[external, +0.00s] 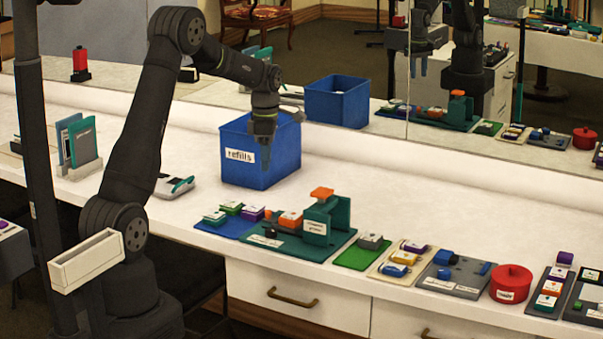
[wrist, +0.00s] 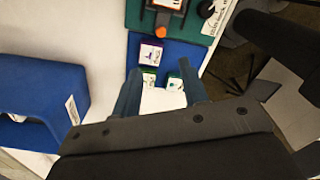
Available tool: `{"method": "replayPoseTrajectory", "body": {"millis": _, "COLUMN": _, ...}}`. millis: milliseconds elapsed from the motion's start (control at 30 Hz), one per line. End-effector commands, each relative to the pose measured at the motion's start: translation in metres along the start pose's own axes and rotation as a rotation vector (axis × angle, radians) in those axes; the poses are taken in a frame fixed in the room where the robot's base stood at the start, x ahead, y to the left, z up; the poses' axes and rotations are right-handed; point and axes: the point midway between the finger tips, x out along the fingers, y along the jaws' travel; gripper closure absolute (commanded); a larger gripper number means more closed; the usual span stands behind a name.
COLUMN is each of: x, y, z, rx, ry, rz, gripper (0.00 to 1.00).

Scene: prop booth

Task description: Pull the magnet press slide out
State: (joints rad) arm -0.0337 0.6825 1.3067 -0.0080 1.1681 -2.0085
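The magnet press is a teal block (external: 326,222) with an orange top plate, standing on a dark green base. On its left side sits the slide, which carries an orange piece with a white top (external: 290,219); a small orange knob shows at its left end. In the wrist view only the green base (wrist: 200,22), the orange knob (wrist: 161,32) and part of the slide (wrist: 168,4) show, at the top edge. My gripper (external: 265,158) hangs in front of the blue refills bin, above and left of the press. Its fingers (wrist: 160,70) are apart with nothing held between them.
The blue refills bin (external: 245,165) stands close behind my gripper. A blue mat (external: 222,228) with small colored blocks lies left of the press. A green mat (external: 355,255) and more trays line the front edge to the right. A mirror runs along the back.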

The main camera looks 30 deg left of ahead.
Motion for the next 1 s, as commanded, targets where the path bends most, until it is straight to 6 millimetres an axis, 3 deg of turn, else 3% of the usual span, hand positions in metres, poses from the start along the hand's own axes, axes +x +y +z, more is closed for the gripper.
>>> {"method": "replayPoseTrajectory", "body": {"millis": 200, "x": -0.031, "y": 0.000, "z": 0.000, "rx": 0.000, "ry": 0.000, "rz": 0.001, "gripper": 0.60}}
{"method": "replayPoseTrajectory", "body": {"millis": 467, "x": -0.039, "y": 0.000, "z": 0.000, "rx": 0.000, "ry": 0.000, "rz": 0.001, "gripper": 0.60}}
{"method": "replayPoseTrajectory", "body": {"millis": 767, "x": -0.034, "y": 0.000, "z": 0.000, "rx": 0.000, "ry": 0.001, "rz": -0.001, "gripper": 0.60}}
{"method": "replayPoseTrajectory", "body": {"millis": 1000, "x": 0.001, "y": -0.001, "z": 0.000, "rx": 0.000, "ry": 0.002, "rz": -0.005, "gripper": 0.60}}
